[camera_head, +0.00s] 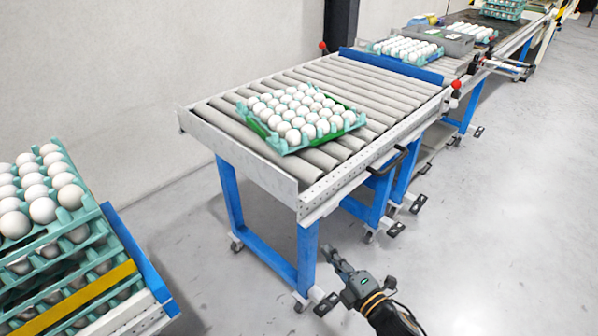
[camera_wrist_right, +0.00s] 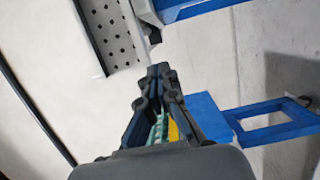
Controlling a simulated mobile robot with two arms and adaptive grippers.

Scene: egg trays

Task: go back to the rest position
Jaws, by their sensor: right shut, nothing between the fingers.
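My right gripper (camera_head: 342,268) is in the lower middle of the head view, in front of and below the near end of the roller conveyor (camera_head: 195,124). It is shut and empty, apart from the conveyor. In the right wrist view its fingers (camera_wrist_right: 158,72) come together at the tips. My left gripper is not in view. A teal egg tray (camera_head: 290,148) full of white eggs sits on the rollers, with some green showing at its left edge. A stack of teal egg trays (camera_head: 92,232) with white eggs stands at the lower left.
The conveyor has blue legs (camera_head: 308,258) on casters and a perforated side rail (camera_head: 345,183). A yellow strip (camera_head: 85,290) crosses the stack's side. Another egg tray (camera_head: 375,47) sits farther along the line. Grey floor (camera_head: 500,230) is open at the right.

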